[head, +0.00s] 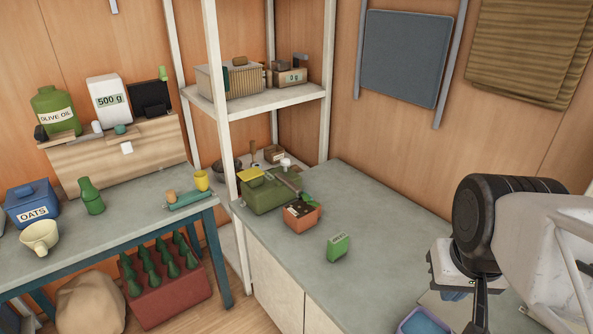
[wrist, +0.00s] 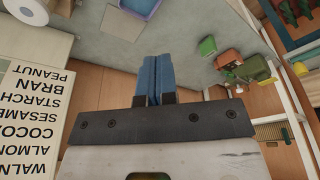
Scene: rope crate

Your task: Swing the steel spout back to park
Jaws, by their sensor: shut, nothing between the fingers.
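I cannot make out the steel spout for certain in either view. My gripper (wrist: 155,78) shows in the wrist view with its two blue fingers pressed together and nothing between them. The fingers point over the grey counter (wrist: 190,40). In the head view my arm comes in from the right, above the near right part of the counter (head: 390,225), and hides what lies behind and under it. A blue basin (head: 423,321) is cut off at the bottom edge of the head view; a bluish-purple basin (wrist: 140,6) shows at the top of the wrist view.
A green box (head: 262,196), an orange-brown box (head: 301,217) and a small green carton (head: 338,246) stand on the counter beside white shelving (head: 212,90). A printed word list (wrist: 35,115) and a white roll (wrist: 28,10) are at left in the wrist view. The counter's middle is clear.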

